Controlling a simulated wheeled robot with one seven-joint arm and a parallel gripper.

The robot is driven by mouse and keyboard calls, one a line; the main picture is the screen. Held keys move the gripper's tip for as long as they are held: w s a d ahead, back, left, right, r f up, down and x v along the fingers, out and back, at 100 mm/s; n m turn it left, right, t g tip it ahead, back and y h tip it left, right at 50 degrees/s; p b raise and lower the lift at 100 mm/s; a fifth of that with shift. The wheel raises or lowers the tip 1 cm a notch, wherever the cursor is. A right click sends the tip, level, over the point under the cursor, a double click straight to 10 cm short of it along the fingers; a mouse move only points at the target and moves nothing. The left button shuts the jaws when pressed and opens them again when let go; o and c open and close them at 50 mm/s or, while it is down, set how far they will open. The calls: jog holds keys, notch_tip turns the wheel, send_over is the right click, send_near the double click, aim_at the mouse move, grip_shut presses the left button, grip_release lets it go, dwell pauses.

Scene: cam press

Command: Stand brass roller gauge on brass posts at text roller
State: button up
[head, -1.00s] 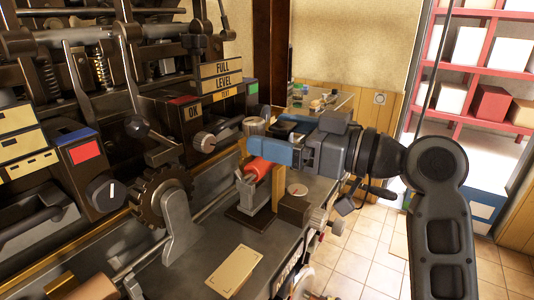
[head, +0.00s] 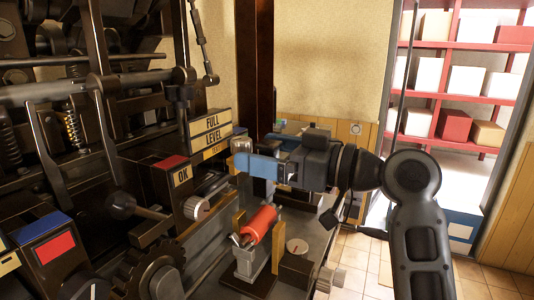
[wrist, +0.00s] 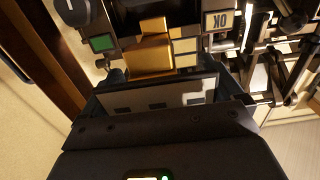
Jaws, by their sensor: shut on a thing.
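The red text roller (head: 260,224) lies in its stand on the machine bed in the head view. An upright brass post (head: 277,248) is at its near right end, and another brass post (head: 238,222) shows at its left. My gripper (head: 252,166), with blue fingers, is above and behind the roller, clear of it. It is shut on the brass roller gauge (wrist: 148,58), which shows as a gold block beyond the jaws in the wrist view. In the head view the fingers hide most or all of the gauge.
The dark press with levers and dials fills the left. A grey knob block (head: 297,247) sits right of the roller. Tiled floor and red shelves (head: 455,96) are at the right.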

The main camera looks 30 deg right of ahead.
jog(key=shift+f+b, duration=3.75)
jog(key=shift+f, duration=0.55)
jog(key=shift+f+b, duration=0.1)
jog(key=shift+b, duration=0.2)
jog(key=o, duration=1)
jog(key=b+v, duration=0.1)
jog(key=v, duration=0.7)
